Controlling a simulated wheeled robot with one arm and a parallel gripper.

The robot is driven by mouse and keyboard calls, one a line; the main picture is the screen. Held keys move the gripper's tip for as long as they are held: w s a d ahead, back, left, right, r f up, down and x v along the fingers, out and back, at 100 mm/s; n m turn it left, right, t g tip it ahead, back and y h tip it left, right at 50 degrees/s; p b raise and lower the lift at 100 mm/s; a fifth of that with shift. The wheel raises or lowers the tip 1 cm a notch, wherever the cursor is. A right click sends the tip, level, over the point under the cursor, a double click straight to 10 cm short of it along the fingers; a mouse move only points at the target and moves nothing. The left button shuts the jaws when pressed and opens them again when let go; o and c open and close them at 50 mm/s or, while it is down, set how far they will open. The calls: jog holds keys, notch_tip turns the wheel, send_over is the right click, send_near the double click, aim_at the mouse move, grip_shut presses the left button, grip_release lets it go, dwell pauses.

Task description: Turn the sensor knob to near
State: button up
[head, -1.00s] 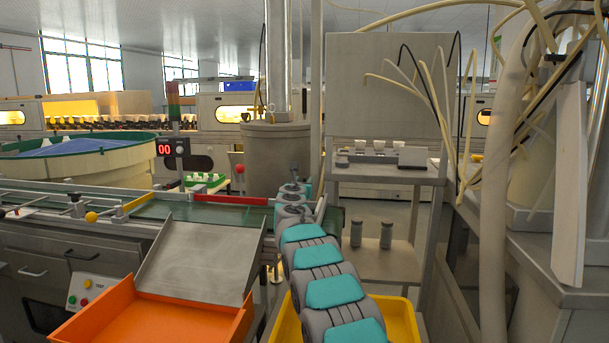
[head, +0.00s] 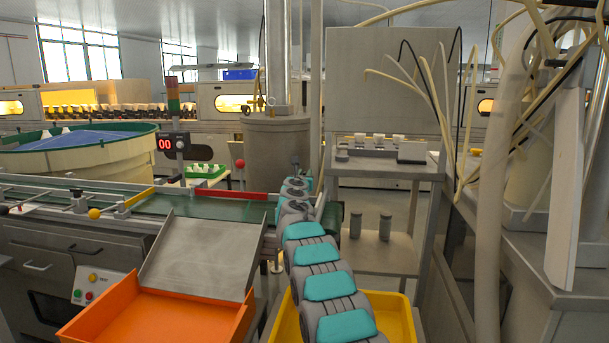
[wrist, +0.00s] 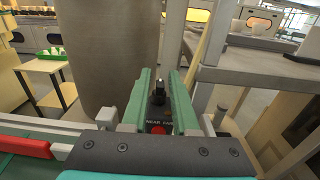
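In the wrist view the sensor knob (wrist: 158,91) is a small dark upright knob on a dark sensor housing. The housing's front label reads NEAR FAR, with a red round spot (wrist: 158,130) below it. My gripper (wrist: 161,74) has its two green fingers on either side of the knob, with gaps visible between fingers and knob. Which way the knob points is too small to tell. In the head view my gripper (head: 295,163) is at the far end of my arm, beyond the conveyor's red rail, and the knob is hidden there.
The green conveyor (head: 200,206) with its red rail (head: 231,194) runs left of my arm. A grey cylindrical tank (head: 275,150) stands close behind my gripper. A metal shelf rack (head: 385,172) is at the right. An orange tray (head: 150,312) and a yellow bin (head: 402,322) lie nearer.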

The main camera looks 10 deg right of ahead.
grip_shut()
